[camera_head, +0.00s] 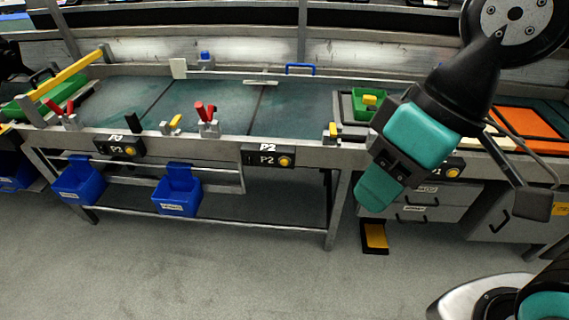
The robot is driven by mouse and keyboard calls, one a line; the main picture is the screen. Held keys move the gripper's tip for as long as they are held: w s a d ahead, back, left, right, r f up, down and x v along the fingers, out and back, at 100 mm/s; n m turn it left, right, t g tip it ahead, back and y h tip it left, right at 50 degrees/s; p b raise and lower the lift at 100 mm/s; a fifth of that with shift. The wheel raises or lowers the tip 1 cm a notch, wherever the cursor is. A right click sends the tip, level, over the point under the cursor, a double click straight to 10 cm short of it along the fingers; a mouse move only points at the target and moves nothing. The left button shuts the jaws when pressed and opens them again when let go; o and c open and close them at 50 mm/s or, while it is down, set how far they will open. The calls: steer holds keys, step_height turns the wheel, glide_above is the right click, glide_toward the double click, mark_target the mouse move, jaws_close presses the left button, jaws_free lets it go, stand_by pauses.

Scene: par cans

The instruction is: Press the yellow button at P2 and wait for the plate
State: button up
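The yellow button (285,161) at P2 sits on the right end of a small black panel (262,157) labelled P2, on the front rail of the bench. A "P2" label also shows on the rail just above it. My gripper (380,188) hangs at the right, to the right of the P2 button and apart from it in the picture. Its teal and black parts cover some of the bench front, and its fingers cannot be made out clearly. A small pale upright plate (178,68) stands at the back edge of the bench; I cannot tell whether it is the task's plate.
Another yellow button (130,151) is on the P3 panel at left, and one (453,172) is right of my gripper. Red-handled clamps (207,112) stand on the bench. Blue bins (178,192) hang below. A green bin (361,108) is partly hidden.

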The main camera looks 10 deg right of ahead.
jaws_close()
stand_by(1.4)
